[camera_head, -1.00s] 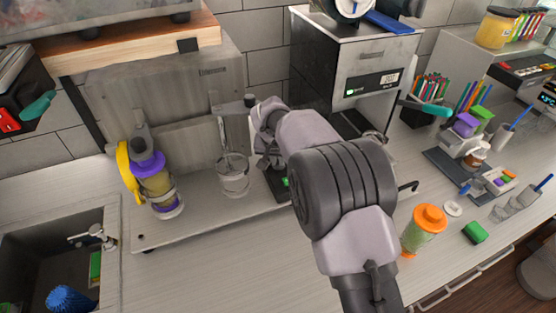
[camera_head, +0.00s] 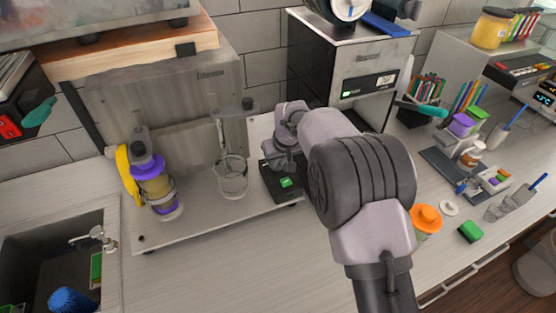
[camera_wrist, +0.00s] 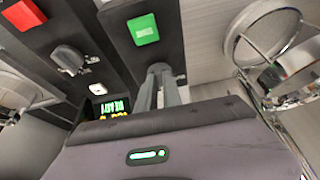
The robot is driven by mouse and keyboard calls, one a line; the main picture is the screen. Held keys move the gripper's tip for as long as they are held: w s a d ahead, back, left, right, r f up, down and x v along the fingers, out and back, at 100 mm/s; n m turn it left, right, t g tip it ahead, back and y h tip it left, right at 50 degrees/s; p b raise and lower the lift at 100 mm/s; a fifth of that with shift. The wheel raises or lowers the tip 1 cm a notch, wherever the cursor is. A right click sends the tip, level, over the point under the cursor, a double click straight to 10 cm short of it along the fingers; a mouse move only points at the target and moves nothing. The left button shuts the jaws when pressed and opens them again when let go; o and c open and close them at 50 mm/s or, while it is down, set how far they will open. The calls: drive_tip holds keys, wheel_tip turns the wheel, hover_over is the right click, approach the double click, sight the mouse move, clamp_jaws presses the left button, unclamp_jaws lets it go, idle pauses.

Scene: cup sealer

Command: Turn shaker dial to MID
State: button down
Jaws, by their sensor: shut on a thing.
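The shaker machine's black control box (camera_head: 268,186) with a green button (camera_head: 286,182) stands at the right end of the grey machine base. In the wrist view the green button (camera_wrist: 143,29) lies just beyond my fingertips. My gripper (camera_wrist: 162,72) is over this box, its two fingers close together and shut on a small dark part, apparently the dial. That part is mostly hidden between the fingers, so its pointer and the MID mark cannot be read. In the head view my gripper (camera_head: 285,158) is small and partly hidden by my wrist.
A clear cup (camera_head: 233,178) and a purple-banded shaker (camera_head: 154,185) stand left. An orange-lidded shaker (camera_head: 427,218) is right of my arm.

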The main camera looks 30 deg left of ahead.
drive_tip(key=shift+s+d+f, duration=0.2)
drive_tip(key=shift+f, duration=0.3)
drive_tip(key=c, duration=1.1)
unclamp_jaws()
drive_tip(key=shift+o, duration=0.3)
drive_tip(key=shift+w, duration=0.15)
drive_tip(key=shift+a, duration=0.35)
drive_tip(key=shift+d+r, duration=0.2)
drive_tip(key=shift+r, duration=0.25)
drive_tip(key=p+v, duration=0.2)
drive_tip(key=v, duration=1.4)
drive_tip(key=shift+r, duration=0.25)
